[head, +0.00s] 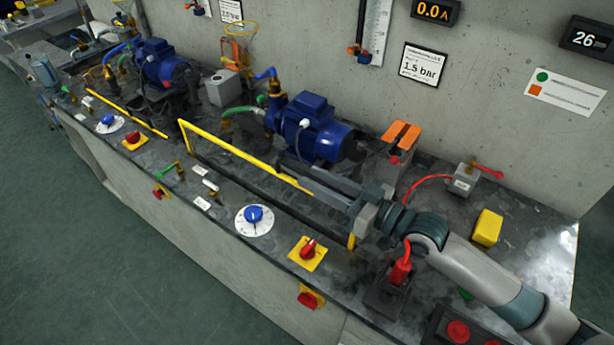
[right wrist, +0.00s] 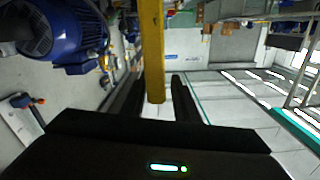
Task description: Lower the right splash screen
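The right splash screen is a yellow frame (head: 245,155) that stands raised along the front of the bench, before the right blue pump (head: 312,128). Its left post and long top bar show. Its right end is partly hidden behind my right gripper, with a short yellow post showing below. My right gripper (head: 308,180) is at the right part of the top bar. In the right wrist view the yellow bar (right wrist: 152,50) runs between the two open fingers (right wrist: 157,95), with a gap on at least the right side. My left gripper is in neither view.
A blue dial (head: 254,214) and a red switch on a yellow plate (head: 307,253) sit on the bench before the screen. A second, low yellow bar (head: 125,114) lies at the left pump. Orange-topped equipment (head: 401,136) and a yellow box (head: 487,227) stand right.

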